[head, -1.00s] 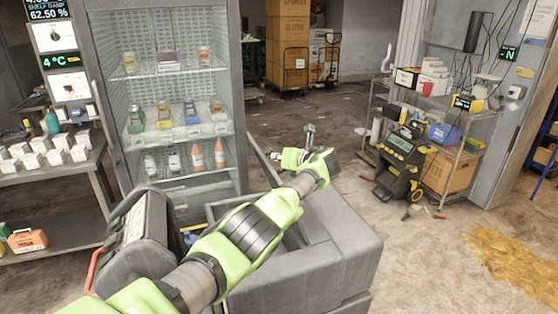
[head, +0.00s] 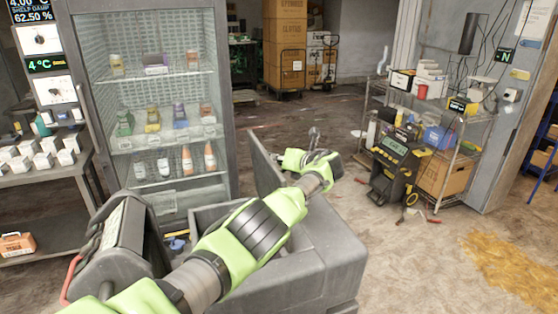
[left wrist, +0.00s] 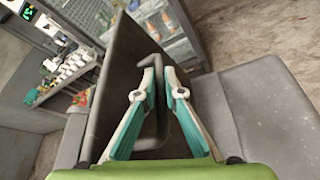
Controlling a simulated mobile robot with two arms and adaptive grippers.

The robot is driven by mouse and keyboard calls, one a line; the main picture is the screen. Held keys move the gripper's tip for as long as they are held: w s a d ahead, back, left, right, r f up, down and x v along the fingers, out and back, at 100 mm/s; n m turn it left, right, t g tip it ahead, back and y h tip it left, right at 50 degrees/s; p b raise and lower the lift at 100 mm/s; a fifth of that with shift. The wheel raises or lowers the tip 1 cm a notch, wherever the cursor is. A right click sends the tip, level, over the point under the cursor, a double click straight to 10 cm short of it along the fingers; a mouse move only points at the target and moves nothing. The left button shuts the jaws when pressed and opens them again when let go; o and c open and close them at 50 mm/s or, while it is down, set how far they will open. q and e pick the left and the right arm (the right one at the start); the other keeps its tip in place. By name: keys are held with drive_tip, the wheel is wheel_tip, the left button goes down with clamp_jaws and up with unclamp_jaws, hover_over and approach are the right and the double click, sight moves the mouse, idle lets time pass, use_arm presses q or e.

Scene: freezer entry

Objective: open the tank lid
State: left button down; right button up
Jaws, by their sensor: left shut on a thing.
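The grey tank (head: 325,255) stands in front of me in the head view, below the glass-front cabinet. Its top is partly open, with a small blue thing (head: 177,243) visible inside. The lid (head: 264,170) stands raised on edge at the far side of the opening; it is a dark panel in the left wrist view (left wrist: 128,60). My left gripper (left wrist: 160,70) is shut on the lid's bar handle (left wrist: 157,125). In the head view my left arm crosses the tank and hides part of the opening. My right gripper is not in view.
A dark box-like unit (head: 120,245) with a red handle is at the left, close to my arm. A glass-front cabinet (head: 150,100) with bottles stands behind the tank. A wire shelf (head: 460,140) and a black-yellow device (head: 393,165) are at the right. Floor right of the tank is clear.

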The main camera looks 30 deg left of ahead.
use_arm(q)
drive_tip(key=shift+d+f, duration=0.1)
drive_tip(key=shift+f, duration=0.25)
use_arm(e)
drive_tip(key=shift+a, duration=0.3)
use_arm(q)
drive_tip(key=c, duration=2.4)
unclamp_jaws()
drive_tip(key=shift+r, duration=0.2)
drive_tip(key=shift+v, duration=1.25)
drive_tip(key=v, duration=0.9)
drive_tip(key=shift+s+d, duration=0.15)
drive_tip(key=shift+d, duration=0.05)
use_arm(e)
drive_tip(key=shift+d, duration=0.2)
